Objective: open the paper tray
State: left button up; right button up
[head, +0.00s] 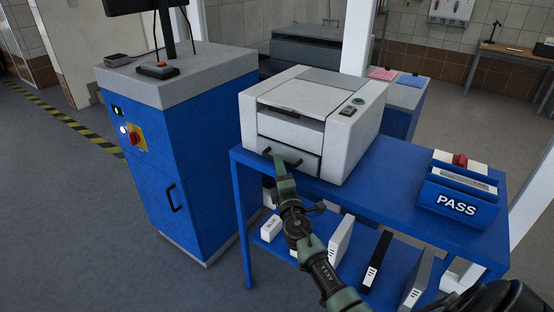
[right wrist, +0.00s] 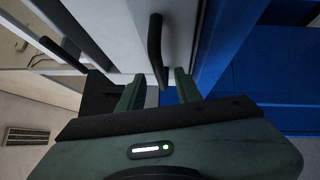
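The white printer (head: 350,117) stands on a blue table. Its paper tray (head: 309,165) is at the lower front, and the tray front looks flush with the body. A dark bar handle (head: 291,161) is on the tray front. My right gripper (head: 279,164) is at the handle, partly covering it. In the right wrist view, my right gripper (right wrist: 158,90) has its two green fingers apart. The dark handle (right wrist: 156,45) reaches down to the gap between the fingertips; contact cannot be made out. My left gripper is not in view.
A blue cabinet (head: 190,150) stands left of the table. A blue PASS box (head: 458,208) sits on the table's right part. Several binders (head: 340,240) stand on the shelf below. Floor (head: 60,200) at the left is clear.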

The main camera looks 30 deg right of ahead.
jog(key=shift+x, duration=1.85)
grip_shut()
jog(key=shift+a+f, duration=0.1)
